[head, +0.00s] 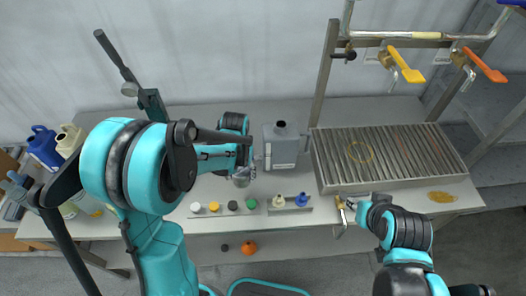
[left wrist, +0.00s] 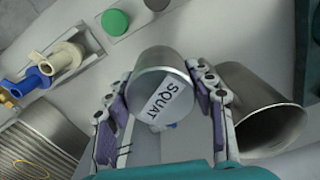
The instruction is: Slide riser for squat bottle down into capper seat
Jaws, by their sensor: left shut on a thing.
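The riser, a short grey metal cylinder marked SQUAT (left wrist: 163,88), sits between the fingers of my left gripper (left wrist: 163,108) in the left wrist view. The gripper is shut on its sides, and the label faces the camera. In the head view my left gripper (head: 238,165) is over the middle of the table, partly hidden by its own arm. I cannot pick out the capper seat for certain in either view. My right gripper (head: 348,204) is by the table's front edge, close to a brass-coloured part; its fingers are too small to read.
An open metal cup (left wrist: 262,112) is close beside the left gripper. Several caps, including a green one (head: 251,203), line the table front. A rail with beige and blue fittings (head: 290,201) is to their right. A grey canister (head: 281,146) and slatted grate (head: 388,155) stand behind.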

